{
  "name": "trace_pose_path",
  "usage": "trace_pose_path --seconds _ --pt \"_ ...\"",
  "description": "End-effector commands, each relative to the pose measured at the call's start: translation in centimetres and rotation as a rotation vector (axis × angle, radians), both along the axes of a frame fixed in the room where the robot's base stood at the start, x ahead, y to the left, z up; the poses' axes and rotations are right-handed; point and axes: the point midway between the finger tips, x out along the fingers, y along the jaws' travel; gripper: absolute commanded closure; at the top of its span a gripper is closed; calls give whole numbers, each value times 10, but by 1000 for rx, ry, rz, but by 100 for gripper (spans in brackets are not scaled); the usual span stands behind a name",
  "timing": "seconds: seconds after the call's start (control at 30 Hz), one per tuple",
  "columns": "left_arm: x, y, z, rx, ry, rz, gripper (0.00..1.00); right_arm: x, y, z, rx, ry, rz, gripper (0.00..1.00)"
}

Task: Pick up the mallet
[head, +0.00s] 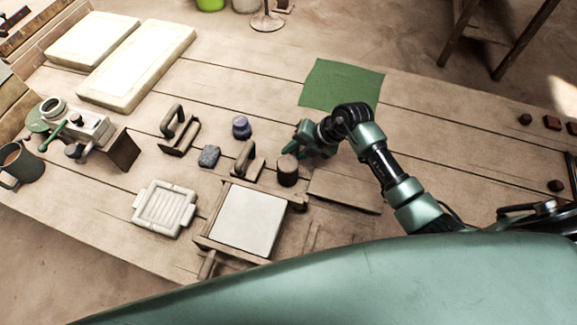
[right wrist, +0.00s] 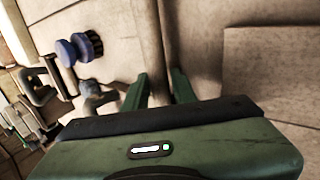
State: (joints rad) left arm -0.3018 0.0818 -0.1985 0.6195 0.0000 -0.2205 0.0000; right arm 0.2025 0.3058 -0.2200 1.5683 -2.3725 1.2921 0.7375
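I cannot pick out the mallet for certain. A dark upright cylinder with a brown top (head: 287,171) stands by the far right corner of the press frame; it may be the mallet's head, but no handle shows clearly. My right gripper (head: 291,147) is just beyond this cylinder, low over the bench, fingers towards the left. In the right wrist view its two green fingers (right wrist: 160,90) are apart, with only bare bench between them. A grey rounded thing (right wrist: 90,89) lies left of the fingers, too unclear to name. My left gripper is out of view.
A purple jar (head: 241,128), a grey-blue sponge-like block (head: 209,156) and a black-handled tool (head: 173,122) lie left of the gripper. The press frame holds a pale slab (head: 246,220).

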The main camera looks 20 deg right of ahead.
Motion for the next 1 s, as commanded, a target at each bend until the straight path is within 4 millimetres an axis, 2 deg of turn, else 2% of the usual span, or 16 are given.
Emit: trace_pose_path --seconds 0.27,0.37,0.4,0.77,1.0 --pt "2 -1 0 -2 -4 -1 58 2 2 -4 -1 -1 0 74" --pt "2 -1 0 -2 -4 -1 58 2 2 -4 -1 -1 0 96" --pt "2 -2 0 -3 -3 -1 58 2 2 -4 -1 -1 0 100" --pt "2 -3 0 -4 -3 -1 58 2 2 -2 0 -4 -1 100" --pt "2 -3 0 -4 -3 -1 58 3 2 16 0 -8 1 100"
